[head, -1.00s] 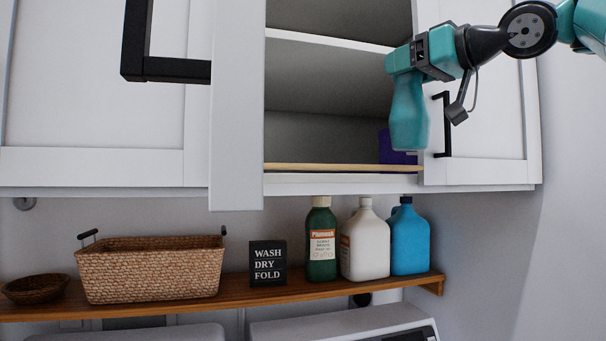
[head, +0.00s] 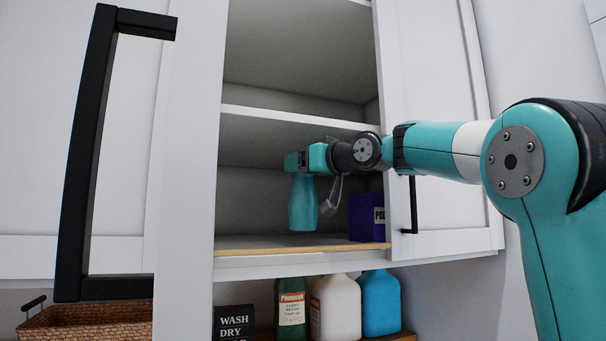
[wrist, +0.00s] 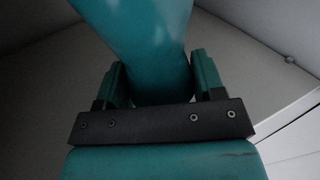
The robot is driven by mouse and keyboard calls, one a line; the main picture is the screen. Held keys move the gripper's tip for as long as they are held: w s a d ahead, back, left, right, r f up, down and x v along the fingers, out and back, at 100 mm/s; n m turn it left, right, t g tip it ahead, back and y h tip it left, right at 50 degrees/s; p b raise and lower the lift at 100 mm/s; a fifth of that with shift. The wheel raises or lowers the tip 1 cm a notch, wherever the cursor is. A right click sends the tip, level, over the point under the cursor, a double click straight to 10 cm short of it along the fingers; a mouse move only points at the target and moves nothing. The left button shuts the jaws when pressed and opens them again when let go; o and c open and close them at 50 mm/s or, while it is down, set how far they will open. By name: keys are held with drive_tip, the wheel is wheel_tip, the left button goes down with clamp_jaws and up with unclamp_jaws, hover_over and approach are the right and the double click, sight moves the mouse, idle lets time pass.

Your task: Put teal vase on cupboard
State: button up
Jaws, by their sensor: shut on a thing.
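The teal vase (head: 303,203) hangs upright from my gripper (head: 298,162), inside the open cupboard (head: 300,250). My gripper is shut on the vase's upper part. The vase's base appears a little above the light wooden cupboard floor, though I cannot tell the exact gap. In the wrist view, the vase (wrist: 145,35) stands between the two fingers of my gripper (wrist: 160,80), and dark cupboard walls lie around it.
A purple box (head: 367,217) stands on the cupboard floor to the right of the vase. A shelf (head: 290,120) crosses above my gripper. An open door with a black handle (head: 85,150) is at left. Bottles (head: 340,305) stand below the cupboard.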

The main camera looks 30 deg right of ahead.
sight(310, 180)
drive_tip(key=shift+w+f+p, duration=0.1)
drive_tip(key=shift+f+p, duration=0.55)
drive_tip(key=shift+f, duration=1.2)
drive_tip(key=o, duration=1.4)
drive_tip(key=shift+f, duration=0.1)
drive_tip(key=shift+s+d+r+b, duration=0.1)
drive_tip(key=shift+s+d+b, duration=0.25)
drive_tip(key=shift+s+b, duration=1.15)
drive_tip(key=shift+s+d+r+b, duration=0.1)
drive_tip(key=shift+s+d+b, duration=0.4)
drive_tip(key=shift+s, duration=1.9)
drive_tip(key=shift+s+d+b, duration=0.25)
drive_tip(key=shift+s+b, duration=0.8)
drive_tip(key=shift+s, duration=0.9)
